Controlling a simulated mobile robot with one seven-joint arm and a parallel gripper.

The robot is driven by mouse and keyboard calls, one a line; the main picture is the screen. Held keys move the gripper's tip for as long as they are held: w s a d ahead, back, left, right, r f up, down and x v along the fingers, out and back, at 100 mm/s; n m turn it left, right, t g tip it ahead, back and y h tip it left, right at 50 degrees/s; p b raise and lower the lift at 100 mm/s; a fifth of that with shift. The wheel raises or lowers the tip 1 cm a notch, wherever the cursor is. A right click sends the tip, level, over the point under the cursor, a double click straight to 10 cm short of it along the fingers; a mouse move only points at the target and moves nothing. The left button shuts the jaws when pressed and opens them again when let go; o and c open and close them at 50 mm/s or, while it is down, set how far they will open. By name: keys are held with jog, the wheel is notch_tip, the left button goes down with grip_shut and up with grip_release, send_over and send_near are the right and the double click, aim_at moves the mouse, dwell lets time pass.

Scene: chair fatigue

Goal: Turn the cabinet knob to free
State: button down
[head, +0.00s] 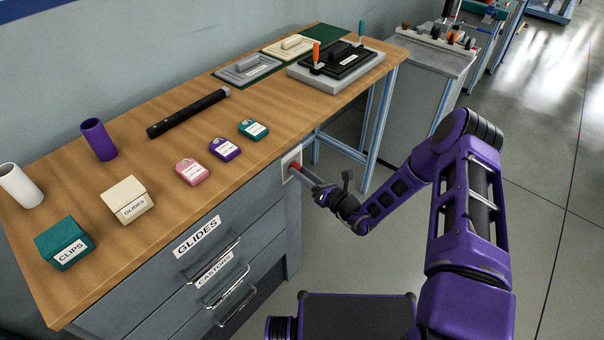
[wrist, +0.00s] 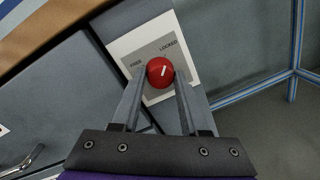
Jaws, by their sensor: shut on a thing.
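The red round knob (wrist: 159,72) sits on a pale plate (wrist: 187,67) at the cabinet's right end, under the worktop. In the wrist view the plate reads FREE at left and LOCKED at upper right. The knob's short white mark tilts up and to the right, closer to LOCKED than to FREE. My gripper (wrist: 160,80) has one finger on each side of the knob and is shut on it. In the head view the knob (head: 296,167) shows small at my fingertips. The grey cabinet (head: 285,235) has drawers labelled GLIDES and CASTORS, all seemingly closed.
The wooden worktop (head: 120,235) holds a teal CLIPS box (head: 62,242), a cream GLIDES box (head: 127,200), several small tags, a black bar (head: 187,113) and a fixture (head: 337,66). Blue table legs (head: 372,125) stand right of the cabinet. Open floor lies right of my arm.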

jog(key=shift+w+d+f+n+g+y+b, duration=0.1)
jog(key=shift+n+y+b, duration=0.45)
jog(key=shift+n, duration=2.5)
jog(key=shift+s+n+g+y+b, duration=0.1)
jog(key=shift+n+b, duration=0.9)
jog(key=shift+n, duration=2.1)
jog(key=shift+w+d+f+n+g+y+b, duration=0.2)
jog(key=shift+n+b, duration=0.55)
jog(key=shift+n, duration=2.3)
jog(key=shift+s+a+r, duration=0.1)
jog(key=shift+a+r, duration=0.05)
jog(key=shift+c, duration=2.1)
grip_release()
jog(key=v, duration=1.7)
jog(key=shift+s+f, duration=0.2)
jog(key=shift+f, duration=0.05)
